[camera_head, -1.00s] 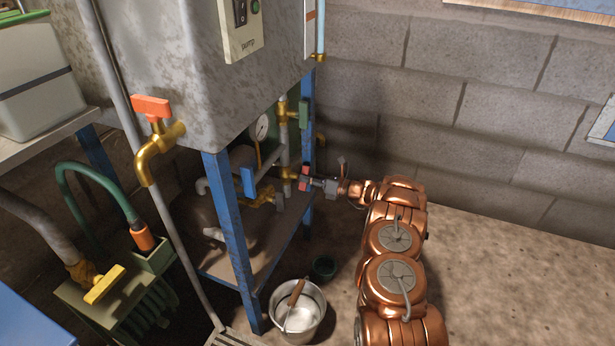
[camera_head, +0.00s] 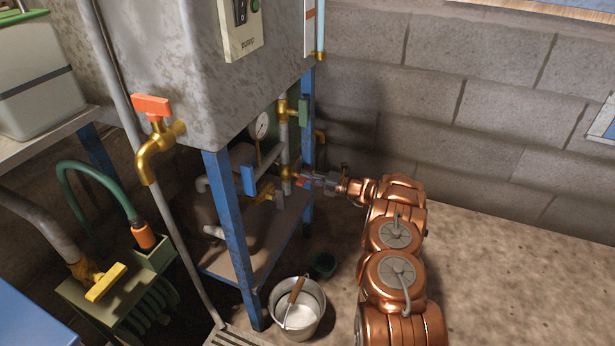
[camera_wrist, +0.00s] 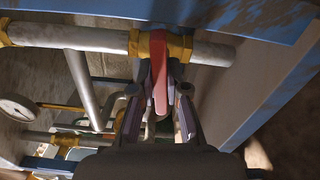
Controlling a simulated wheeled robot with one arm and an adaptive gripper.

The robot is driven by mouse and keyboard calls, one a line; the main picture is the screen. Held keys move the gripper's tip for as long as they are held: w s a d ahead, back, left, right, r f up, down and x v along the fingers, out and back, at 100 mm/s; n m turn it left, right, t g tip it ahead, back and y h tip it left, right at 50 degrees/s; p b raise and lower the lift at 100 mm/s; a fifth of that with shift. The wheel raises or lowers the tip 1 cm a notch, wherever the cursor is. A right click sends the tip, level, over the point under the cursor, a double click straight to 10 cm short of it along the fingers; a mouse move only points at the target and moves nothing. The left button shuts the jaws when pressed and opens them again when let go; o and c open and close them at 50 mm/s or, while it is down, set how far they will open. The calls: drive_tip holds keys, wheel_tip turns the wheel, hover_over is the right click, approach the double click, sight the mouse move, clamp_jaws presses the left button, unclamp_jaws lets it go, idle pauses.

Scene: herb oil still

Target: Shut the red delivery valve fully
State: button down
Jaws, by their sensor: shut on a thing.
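The red delivery valve's lever (camera_wrist: 159,88) stands between my gripper's fingers in the wrist view, below its brass body (camera_wrist: 174,45) on a grey pipe. My gripper (camera_wrist: 160,78) is shut on this lever, with a finger on each side. In the head view, the red lever (camera_head: 302,181) is small and partly covered by my gripper (camera_head: 309,181), which reaches in from the right beside the blue frame leg.
A blue frame leg (camera_head: 307,130) stands close to my gripper. A pressure gauge (camera_head: 262,126), a blue-handled valve (camera_head: 248,181) and a green-handled valve (camera_head: 303,111) are nearby. An orange-handled tap (camera_head: 152,107) is at left. A bucket (camera_head: 298,318) stands on the floor, which is clear at right.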

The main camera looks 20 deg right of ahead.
drive_tip(key=shift+m, duration=1.1)
drive_tip(key=c, duration=1.2)
unclamp_jaws()
drive_tip(key=v, duration=1.2)
